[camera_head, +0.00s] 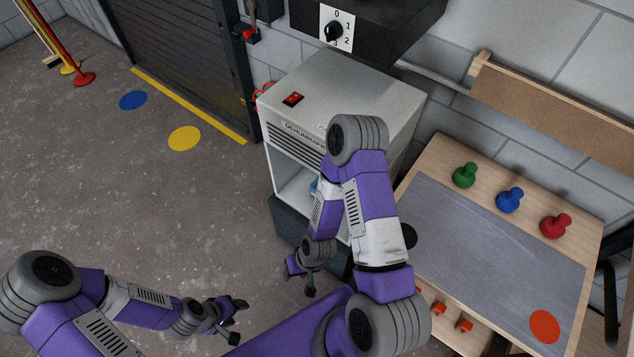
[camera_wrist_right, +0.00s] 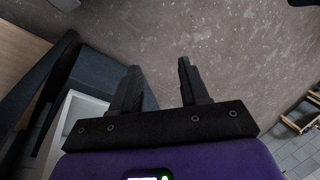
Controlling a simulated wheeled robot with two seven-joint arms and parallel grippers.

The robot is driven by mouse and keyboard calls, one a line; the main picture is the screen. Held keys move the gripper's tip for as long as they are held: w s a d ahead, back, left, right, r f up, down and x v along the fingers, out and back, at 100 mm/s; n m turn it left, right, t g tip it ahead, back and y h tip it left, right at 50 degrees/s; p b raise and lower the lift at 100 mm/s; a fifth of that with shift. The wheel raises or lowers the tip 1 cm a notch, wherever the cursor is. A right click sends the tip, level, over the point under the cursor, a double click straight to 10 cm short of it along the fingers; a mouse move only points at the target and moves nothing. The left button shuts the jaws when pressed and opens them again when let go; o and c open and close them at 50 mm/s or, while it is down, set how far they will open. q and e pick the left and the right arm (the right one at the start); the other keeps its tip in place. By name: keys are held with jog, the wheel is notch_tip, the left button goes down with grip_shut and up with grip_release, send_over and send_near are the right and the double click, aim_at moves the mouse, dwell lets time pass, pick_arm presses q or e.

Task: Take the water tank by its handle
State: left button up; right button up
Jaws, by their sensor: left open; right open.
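The white dehumidifier (camera_head: 345,90) stands against the wall in the head view, its lower front an open bay (camera_head: 290,185). A small bluish patch (camera_head: 314,187) shows inside the bay beside my right arm; I cannot tell whether it is the water tank. No handle can be made out, and my right arm covers much of the bay. My right gripper (camera_head: 301,281) is open and empty, low in front of the dehumidifier; its two fingers also show apart in the right wrist view (camera_wrist_right: 158,72). My left gripper (camera_head: 238,320) is open and empty over the floor, further left.
The dehumidifier stands on a dark blue-grey base (camera_head: 285,222). Right of it is a wooden table (camera_head: 440,150) with a grey mat and green, blue and red knobs. A black box with a dial (camera_head: 370,25) overhangs above.

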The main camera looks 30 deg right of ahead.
jog(key=w+d+f+t+h+b, duration=0.2)
jog(key=w+d+f+t+b, duration=0.2)
jog(key=w+d+f+b, duration=0.1)
jog(key=w+d+f+t+h+b, duration=0.2)
jog(key=w+d+f+t+b, duration=0.2)
jog(key=w+d+f+b, duration=0.2)
jog(key=w+d+f+t+h+b, duration=0.2)
jog(key=w+d+f+t+b, duration=0.2)
jog(key=w+d+f, duration=0.4)
jog(key=shift+w+d+f+n+b, duration=0.1)
jog(key=shift+d+f+b, duration=0.15)
jog(key=shift+d+f, duration=0.45)
jog(key=shift+w+d+f+n+b, duration=0.15)
jog(key=shift+d+f, duration=0.3)
jog(key=shift+f, duration=0.45)
jog(key=shift+w+d+f+n+b, duration=0.1)
jog(key=shift+d+f+b, duration=0.2)
jog(key=shift+d+f, duration=0.4)
jog(key=b+x, duration=0.1)
jog(key=x, duration=0.2)
jog(key=b+x, duration=0.2)
jog(key=x, duration=0.1)
jog(key=shift+w+a, duration=0.2)
jog(key=shift+w, duration=0.05)
jog(key=shift+w+d+f, duration=0.1)
jog(key=shift+w, duration=0.2)
grip_shut()
